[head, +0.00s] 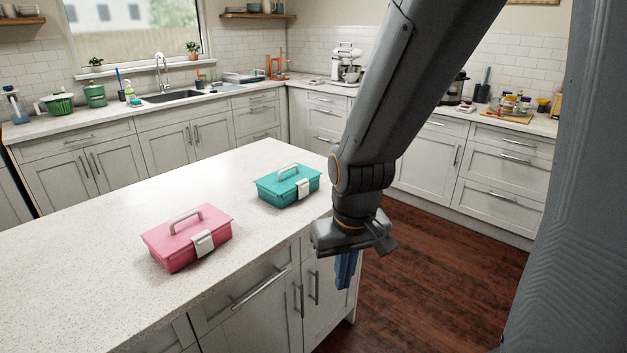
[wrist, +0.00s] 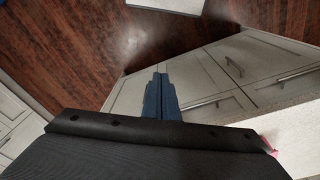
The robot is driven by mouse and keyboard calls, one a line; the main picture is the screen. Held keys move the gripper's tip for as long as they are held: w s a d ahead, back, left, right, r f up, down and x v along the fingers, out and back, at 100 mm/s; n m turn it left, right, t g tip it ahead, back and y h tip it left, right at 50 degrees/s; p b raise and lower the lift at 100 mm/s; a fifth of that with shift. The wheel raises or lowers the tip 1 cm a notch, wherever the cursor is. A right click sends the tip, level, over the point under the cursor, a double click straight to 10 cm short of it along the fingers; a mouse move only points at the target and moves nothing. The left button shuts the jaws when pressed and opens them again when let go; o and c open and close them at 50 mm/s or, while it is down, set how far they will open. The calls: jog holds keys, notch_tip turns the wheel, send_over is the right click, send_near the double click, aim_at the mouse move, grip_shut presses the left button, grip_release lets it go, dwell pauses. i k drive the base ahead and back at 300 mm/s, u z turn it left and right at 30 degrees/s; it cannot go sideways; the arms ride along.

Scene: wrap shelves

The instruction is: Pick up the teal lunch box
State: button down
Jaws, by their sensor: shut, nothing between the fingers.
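The teal lunch box (head: 288,186) stands upright on the white speckled island counter (head: 140,190), near its right end. It has a handle on its lid and a pale latch on its front. My gripper (head: 345,270) points down beside the counter's right end, to the right of the box and with its fingertips below the counter top. Its blue fingers are shut and empty, and they also show in the wrist view (wrist: 160,97). The teal lunch box does not show in the wrist view.
A pink lunch box (head: 187,237) stands on the island to the left of the teal one, with counter between them. Island drawers and doors (head: 262,290) lie below. Dark wood floor (head: 430,270) is open to the right. Back counters hold a mixer (head: 346,66) and green pots.

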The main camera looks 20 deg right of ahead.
aim_at(280, 202)
jog(key=u, duration=0.05)
jog(key=k, duration=0.55)
jog(key=z, duration=0.9)
jog(key=i, duration=1.25)
jog(key=u, duration=0.6)
jog(key=i, duration=0.5)
jog(key=u, duration=0.55)
